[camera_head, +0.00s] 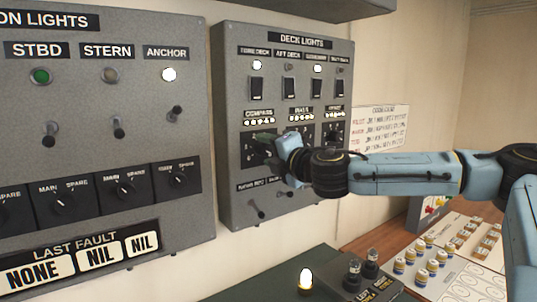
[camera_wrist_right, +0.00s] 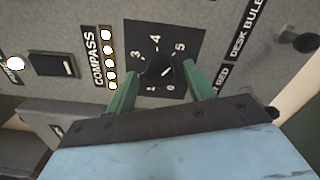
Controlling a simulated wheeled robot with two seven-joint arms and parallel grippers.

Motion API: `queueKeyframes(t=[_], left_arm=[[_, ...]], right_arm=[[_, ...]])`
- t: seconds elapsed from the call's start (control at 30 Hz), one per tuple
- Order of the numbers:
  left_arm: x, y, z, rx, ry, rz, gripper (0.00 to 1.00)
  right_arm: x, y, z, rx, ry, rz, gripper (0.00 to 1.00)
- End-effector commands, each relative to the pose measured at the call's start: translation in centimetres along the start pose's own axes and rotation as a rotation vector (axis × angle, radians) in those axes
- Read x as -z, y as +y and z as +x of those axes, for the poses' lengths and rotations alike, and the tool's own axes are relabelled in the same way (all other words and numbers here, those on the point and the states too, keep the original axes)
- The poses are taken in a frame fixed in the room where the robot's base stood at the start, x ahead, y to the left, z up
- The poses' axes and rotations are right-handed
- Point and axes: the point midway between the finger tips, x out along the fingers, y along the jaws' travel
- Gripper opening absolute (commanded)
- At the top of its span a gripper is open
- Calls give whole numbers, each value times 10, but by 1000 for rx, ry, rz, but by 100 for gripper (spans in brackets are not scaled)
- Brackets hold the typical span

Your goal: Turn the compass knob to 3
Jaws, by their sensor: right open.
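The compass knob (camera_wrist_right: 160,70) is a dark knob on a black dial plate (camera_wrist_right: 184,34) with white numerals, 3, 4 and 5 along its top in the right wrist view. A short white mark shows on the knob, but I cannot tell which numeral it points to. My right gripper (camera_wrist_right: 163,62) is open, its green fingers on either side of the knob; contact cannot be told. In the head view the right gripper (camera_head: 264,139) reaches in from the right and partly covers the compass dial (camera_head: 252,157). My left gripper is not in view.
The deck lights panel (camera_head: 232,100) carries switches (camera_head: 256,88), further dials (camera_head: 334,133) and small levers (camera_head: 256,210) close around the gripper. Another grey panel (camera_head: 90,100) stands to the left.

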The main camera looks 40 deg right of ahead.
Motion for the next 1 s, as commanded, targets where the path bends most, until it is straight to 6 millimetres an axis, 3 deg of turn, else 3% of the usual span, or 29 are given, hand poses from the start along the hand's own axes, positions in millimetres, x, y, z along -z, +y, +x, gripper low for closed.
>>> queueKeyframes(t=[0.3,0.63,1.0], left_arm=[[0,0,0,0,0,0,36],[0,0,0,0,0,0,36],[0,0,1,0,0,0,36]], right_arm=[[1,0,1,-1,2,0,53],[1,0,1,-1,2,0,10],[1,1,1,-2,2,-60,9]])
